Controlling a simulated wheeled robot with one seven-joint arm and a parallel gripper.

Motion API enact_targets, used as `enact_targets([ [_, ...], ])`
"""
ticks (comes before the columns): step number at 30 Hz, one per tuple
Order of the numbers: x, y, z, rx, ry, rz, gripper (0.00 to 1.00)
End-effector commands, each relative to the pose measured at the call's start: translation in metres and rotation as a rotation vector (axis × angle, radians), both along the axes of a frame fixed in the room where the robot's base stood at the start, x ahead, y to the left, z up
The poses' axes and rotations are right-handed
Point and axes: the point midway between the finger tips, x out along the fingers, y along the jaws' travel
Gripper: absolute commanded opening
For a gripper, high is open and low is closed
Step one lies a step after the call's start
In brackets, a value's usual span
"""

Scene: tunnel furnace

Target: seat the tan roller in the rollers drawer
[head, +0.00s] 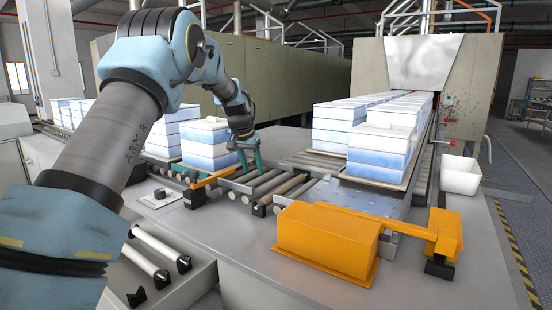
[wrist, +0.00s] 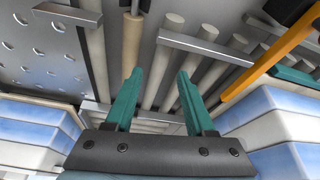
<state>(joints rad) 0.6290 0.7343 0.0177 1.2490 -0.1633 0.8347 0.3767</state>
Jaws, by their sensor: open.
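The tan roller (wrist: 133,40) lies in the conveyor gap among paler rollers, with a dark fitting at one end. In the head view it appears to be the roller (head: 287,187) just left of the perforated metal plate. My gripper (head: 250,164) is open and empty, fingers pointing down over the roller bed. In the wrist view the gripper's teal fingers (wrist: 160,75) are apart, with the tan roller's near end by the left fingertip. The rollers drawer (head: 206,266) is at the lower left, holding white rollers (head: 148,258) and black V-shaped supports. My arm hides part of it.
Stacked white-blue blocks (head: 208,148) stand left of my gripper, and another stack (head: 378,150) stands to the right. An orange pusher housing (head: 327,240) and an orange bar (head: 211,179) sit near the rollers. The grey bench top around the drawer is mostly clear.

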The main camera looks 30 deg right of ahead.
Motion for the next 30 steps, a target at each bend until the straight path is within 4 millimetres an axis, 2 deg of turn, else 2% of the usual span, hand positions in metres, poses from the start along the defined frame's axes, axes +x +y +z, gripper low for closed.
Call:
enact_targets([
  [1, -0.001, -0.027, 0.002, -0.007, -0.01, -0.045, 0.55],
  [3, -0.003, -0.053, 0.005, -0.017, -0.021, -0.093, 0.55],
  [7, -0.007, -0.081, 0.007, -0.028, -0.033, -0.144, 0.55],
  [11, -0.008, -0.09, 0.003, -0.03, -0.035, -0.161, 0.55],
  [14, -0.006, -0.093, -0.007, -0.028, -0.034, -0.16, 0.55],
  [25, 0.006, -0.114, -0.065, -0.029, -0.034, -0.158, 0.55],
  [30, 0.01, -0.12, -0.083, -0.03, -0.035, -0.158, 0.55],
])
